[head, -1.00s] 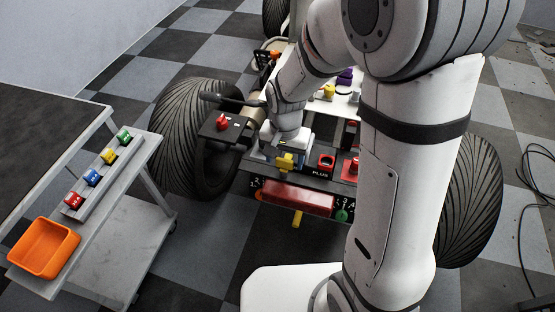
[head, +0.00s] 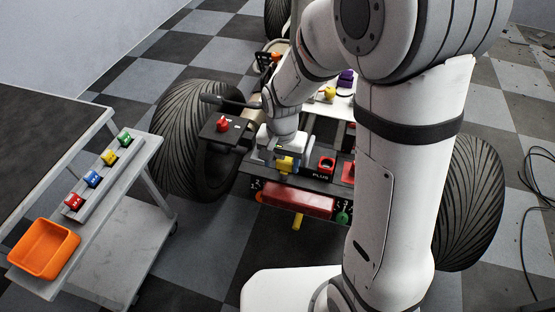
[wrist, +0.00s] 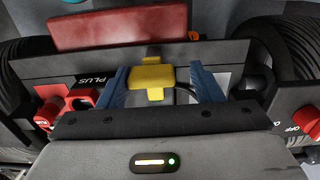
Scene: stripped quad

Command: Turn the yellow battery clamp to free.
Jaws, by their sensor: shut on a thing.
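The yellow battery clamp (head: 287,164) sits at the front of the quad's dark panel, left of the PLUS label. In the wrist view the clamp (wrist: 151,77) is a yellow block with a tab on its far side and one on its near side. My gripper (wrist: 160,72) has a blue finger on each side of it and is shut on it. In the head view my gripper (head: 284,153) is over the clamp and partly hides it. Exact finger contact is hard to see.
A red terminal part (head: 326,164) is right of the clamp. A red block (head: 297,199) lies along the panel's front. A red knob (head: 222,124) is on a dark plate at left. A trolley with colored blocks and an orange bin (head: 44,252) stands further left.

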